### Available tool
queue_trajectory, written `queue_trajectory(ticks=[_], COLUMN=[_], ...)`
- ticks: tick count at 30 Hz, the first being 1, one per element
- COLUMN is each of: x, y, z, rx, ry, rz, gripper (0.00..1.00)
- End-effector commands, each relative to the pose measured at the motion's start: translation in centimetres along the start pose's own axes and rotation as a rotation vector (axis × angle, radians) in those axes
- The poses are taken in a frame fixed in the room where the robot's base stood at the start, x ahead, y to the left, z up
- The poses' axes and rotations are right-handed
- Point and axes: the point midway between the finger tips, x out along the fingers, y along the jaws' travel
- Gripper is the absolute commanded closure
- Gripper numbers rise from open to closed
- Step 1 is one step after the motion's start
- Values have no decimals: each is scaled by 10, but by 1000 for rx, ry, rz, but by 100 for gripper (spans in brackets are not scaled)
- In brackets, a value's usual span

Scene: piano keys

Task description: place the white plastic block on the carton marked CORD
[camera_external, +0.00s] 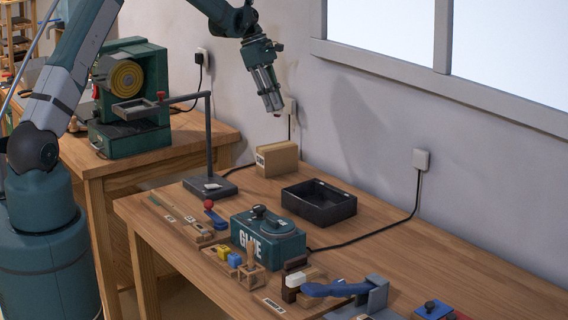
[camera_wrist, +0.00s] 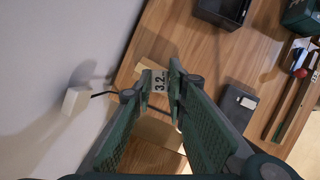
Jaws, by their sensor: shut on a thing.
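My gripper (camera_external: 275,108) hangs high near the wall, pointing down, above the carton and apart from it. In the wrist view its fingertips (camera_wrist: 161,80) are closed on a small pale block (camera_wrist: 161,84) with dark "3.2" figures. I take this as the white plastic block; it is barely visible in the external view. A tan carton (camera_external: 281,160) stands upright at the back of the bench by the wall. It has a small pale label on its left end, too small to read. In the wrist view the fingers hide much of what lies below.
A grey stand (camera_external: 209,140) rises left of the carton. An open black tray (camera_external: 319,204) sits to its right, with a green GLUE box (camera_external: 268,238) in front. A wall socket (camera_external: 290,106) with a cord is close behind my gripper.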

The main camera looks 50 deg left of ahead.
Motion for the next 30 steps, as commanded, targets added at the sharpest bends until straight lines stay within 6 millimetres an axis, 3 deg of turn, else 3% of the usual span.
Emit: queue_trajectory(ticks=[15, 30], x=[53, 61], y=[0, 0], z=[-22, -25], rx=[0, 0], ry=[0, 0], rz=[0, 0], gripper=[92, 92])
